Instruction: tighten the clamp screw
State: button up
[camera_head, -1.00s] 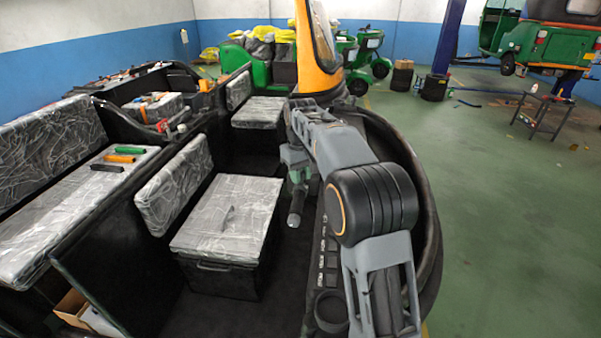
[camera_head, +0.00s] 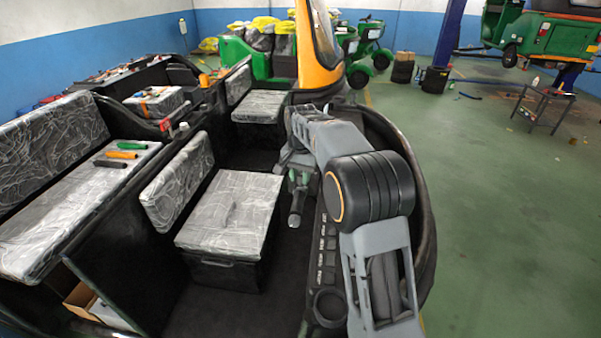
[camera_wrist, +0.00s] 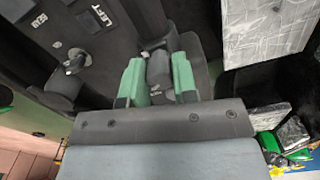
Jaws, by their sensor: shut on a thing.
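My gripper (camera_head: 298,188) is beside the vehicle's labelled side panel (camera_head: 325,243), low inside the rim. In the wrist view its two green fingers (camera_wrist: 158,66) are closed on the sides of a dark grey knob-like piece, which sits between them. A dark bracket (camera_wrist: 153,34) runs up from that piece. I cannot tell for sure whether the held piece is the clamp screw. A second dark knob (camera_wrist: 62,88) with a pale tip stands to the left on the panel, apart from the fingers. My arm hides part of the panel in the head view.
A plastic-wrapped seat box (camera_head: 228,212) stands left of my gripper. Orange, green and black handles (camera_head: 121,154) lie on the wrapped bench (camera_head: 60,205). A yellow pillar (camera_head: 318,45) rises behind. Open green floor (camera_head: 500,230) lies to the right.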

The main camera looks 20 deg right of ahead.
aim_at(301, 174)
jog(key=m+p, duration=0.1)
jog(key=m, duration=0.5)
jog(key=shift+m, duration=0.4)
dwell(0.4)
jog(key=o, duration=0.9)
jog(key=shift+r, duration=0.15)
notch_tip(301, 174, up, 14)
jog(key=shift+f, duration=0.25)
